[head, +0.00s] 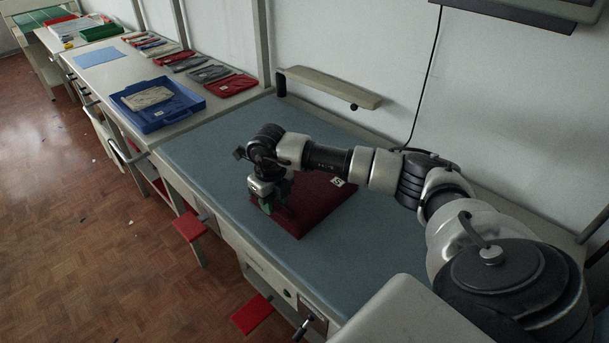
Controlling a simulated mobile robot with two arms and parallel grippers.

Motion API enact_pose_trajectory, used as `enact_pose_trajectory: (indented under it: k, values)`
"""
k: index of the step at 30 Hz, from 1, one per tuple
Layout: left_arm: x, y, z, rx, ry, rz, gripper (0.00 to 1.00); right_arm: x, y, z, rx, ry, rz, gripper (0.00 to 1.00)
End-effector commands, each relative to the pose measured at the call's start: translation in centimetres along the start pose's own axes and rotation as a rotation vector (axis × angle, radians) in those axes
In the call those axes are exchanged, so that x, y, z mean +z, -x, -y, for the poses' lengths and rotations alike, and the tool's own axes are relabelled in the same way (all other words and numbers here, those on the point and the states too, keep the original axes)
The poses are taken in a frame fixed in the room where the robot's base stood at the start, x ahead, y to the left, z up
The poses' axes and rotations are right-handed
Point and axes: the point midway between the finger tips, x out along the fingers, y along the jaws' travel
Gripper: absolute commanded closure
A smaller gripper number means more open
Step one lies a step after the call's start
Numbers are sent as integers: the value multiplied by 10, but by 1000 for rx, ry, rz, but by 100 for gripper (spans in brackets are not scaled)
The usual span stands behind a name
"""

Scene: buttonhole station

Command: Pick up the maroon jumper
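The maroon jumper (322,200) lies folded and flat on the blue-grey worktop (215,150), with a small white printed tag (337,182) near its right corner. My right gripper (275,207) points down at the jumper's left part and hides some of it. Its fingers are dark, with a green patch near one tip. I cannot tell whether the fingers touch the cloth or are closed on it. My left gripper is not in view.
A blue tray (188,103) holding a pale item stands beyond the worktop's left end. Several folded garments (232,85) lie behind it. A beige wall shelf (330,88) juts out behind the worktop. Red stool seats (188,226) stand along the front edge. The worktop around the jumper is clear.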

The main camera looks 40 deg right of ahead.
Motion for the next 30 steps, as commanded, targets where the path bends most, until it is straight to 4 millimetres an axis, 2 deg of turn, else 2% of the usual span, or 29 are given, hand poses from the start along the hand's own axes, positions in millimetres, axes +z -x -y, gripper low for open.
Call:
enact_pose_trajectory:
  k: [1,6,19,23,26,30]
  values:
    - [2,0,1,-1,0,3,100,0,0,0,0,0,0,73]
    - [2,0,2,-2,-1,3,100,0,0,0,0,0,0,99]
    - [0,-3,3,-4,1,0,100,1,7,0,1,0,4,100]
    - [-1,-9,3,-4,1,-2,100,1,22,1,-1,0,7,100]
    - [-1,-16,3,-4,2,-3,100,1,43,1,-1,0,9,100]
    - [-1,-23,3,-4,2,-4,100,-34,59,1,-3,1,4,100]
